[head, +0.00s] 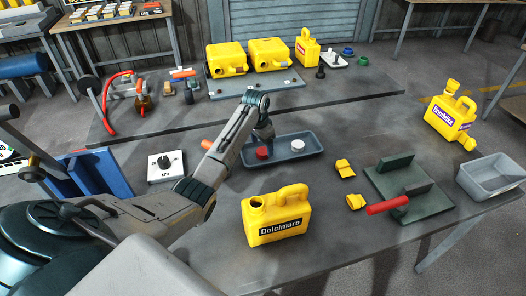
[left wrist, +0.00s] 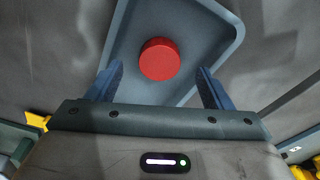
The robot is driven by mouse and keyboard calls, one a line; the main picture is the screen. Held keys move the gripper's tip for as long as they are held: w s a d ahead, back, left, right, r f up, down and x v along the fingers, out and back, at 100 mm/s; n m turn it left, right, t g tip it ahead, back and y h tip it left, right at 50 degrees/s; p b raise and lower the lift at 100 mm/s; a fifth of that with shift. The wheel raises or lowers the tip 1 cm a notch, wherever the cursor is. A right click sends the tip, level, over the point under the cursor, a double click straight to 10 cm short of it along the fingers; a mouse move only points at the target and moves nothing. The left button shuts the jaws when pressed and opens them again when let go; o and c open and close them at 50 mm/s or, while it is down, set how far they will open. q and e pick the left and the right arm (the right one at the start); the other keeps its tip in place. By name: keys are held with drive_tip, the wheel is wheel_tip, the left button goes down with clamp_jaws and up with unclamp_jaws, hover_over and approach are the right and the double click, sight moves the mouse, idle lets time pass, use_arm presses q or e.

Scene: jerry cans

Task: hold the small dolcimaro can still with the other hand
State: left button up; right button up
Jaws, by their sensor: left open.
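The small yellow Dolcimaro can (head: 276,217) stands upright on the near table, its round opening uncapped at the left of its top and its handle at the right. No gripper touches it. My left gripper (head: 262,132) is beyond the can, above the grey tray (head: 308,148). In the left wrist view its two fingers (left wrist: 158,88) are spread apart, with a red cap (left wrist: 160,59) lying in the tray ahead of them and nothing held. The red cap also shows in the head view (head: 262,153), beside a white cap (head: 297,145). My right gripper is not in view.
Right of the can are yellow pieces (head: 343,167), a green fixture with a red handle (head: 388,205) and a grey bin (head: 490,178). Another labelled yellow can (head: 451,116) is at the right. A control box (head: 166,167) stands left. Several yellow cans stand at the back.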

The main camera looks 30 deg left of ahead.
sight(263, 153)
use_arm(q)
drive_tip(key=shift+w+d+f, duration=0.1)
drive_tip(key=shift+w+f, duration=0.05)
drive_tip(key=shift+f, duration=1.15)
drive_tip(key=shift+c, duration=0.2)
drive_tip(key=c, duration=1)
